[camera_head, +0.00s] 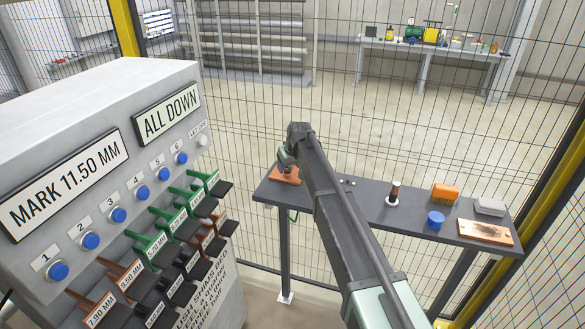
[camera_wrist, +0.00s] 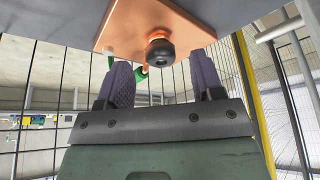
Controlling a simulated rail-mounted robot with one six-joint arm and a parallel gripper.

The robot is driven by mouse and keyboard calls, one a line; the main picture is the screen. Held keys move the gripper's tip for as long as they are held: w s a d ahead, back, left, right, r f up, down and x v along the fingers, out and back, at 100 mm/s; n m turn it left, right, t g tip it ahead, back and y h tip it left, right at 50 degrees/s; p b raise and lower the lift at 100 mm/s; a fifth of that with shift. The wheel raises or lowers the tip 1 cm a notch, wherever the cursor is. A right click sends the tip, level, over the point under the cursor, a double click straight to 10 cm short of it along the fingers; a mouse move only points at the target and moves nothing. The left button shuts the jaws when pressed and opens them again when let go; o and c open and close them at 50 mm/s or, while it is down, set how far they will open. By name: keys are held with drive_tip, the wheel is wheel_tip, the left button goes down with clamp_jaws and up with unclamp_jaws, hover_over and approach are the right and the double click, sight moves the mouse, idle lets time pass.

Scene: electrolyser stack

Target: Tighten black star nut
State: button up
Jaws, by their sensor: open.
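A black rounded nut (camera_wrist: 160,52) sits against a copper-orange plate (camera_wrist: 200,20) at the upper middle of the wrist view; its star shape cannot be made out. My gripper (camera_wrist: 163,80) is open, its two purple-grey fingers standing apart to the left and right of the nut. The fingertips are near the plate, and the nut shows in the gap between them. I cannot tell whether either finger touches it. In the head view the orange plate (camera_head: 290,178) lies at the left end of the dark bench, and my arm hides the nut.
A grey labelled cabinet (camera_head: 90,150) stands left. Wire fencing runs behind.

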drive_tip(key=shift+b+x, duration=0.5)
drive_tip(key=shift+x, duration=0.7)
drive_tip(key=shift+r, duration=0.15)
drive_tip(key=shift+c, duration=0.2)
